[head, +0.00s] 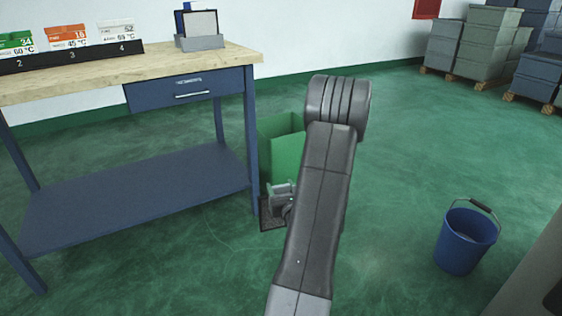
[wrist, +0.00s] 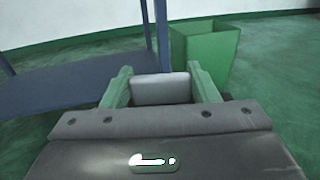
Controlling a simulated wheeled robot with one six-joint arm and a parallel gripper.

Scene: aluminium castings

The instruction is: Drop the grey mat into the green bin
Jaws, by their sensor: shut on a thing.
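The green bin (head: 285,152) stands on the floor beside the workbench's front right leg, partly hidden behind my arm. It also shows in the wrist view (wrist: 204,55), ahead and to the right of my gripper (wrist: 160,76). In the head view my gripper (head: 281,194) is low, in front of the bin, and partly hidden by my arm. The grey mat (head: 269,214) shows as a dark, speckled piece just below the gripper, which is shut on it. Most of the mat is hidden. A smooth grey block shows between the fingers in the wrist view; I cannot tell what it is.
A workbench (head: 215,58) with a blue lower shelf (head: 130,195) stands at the left, its leg close to the bin. A blue bucket (head: 462,246) stands on the floor at the right. Stacked grey crates (head: 490,45) are at the back right. Floor between is clear.

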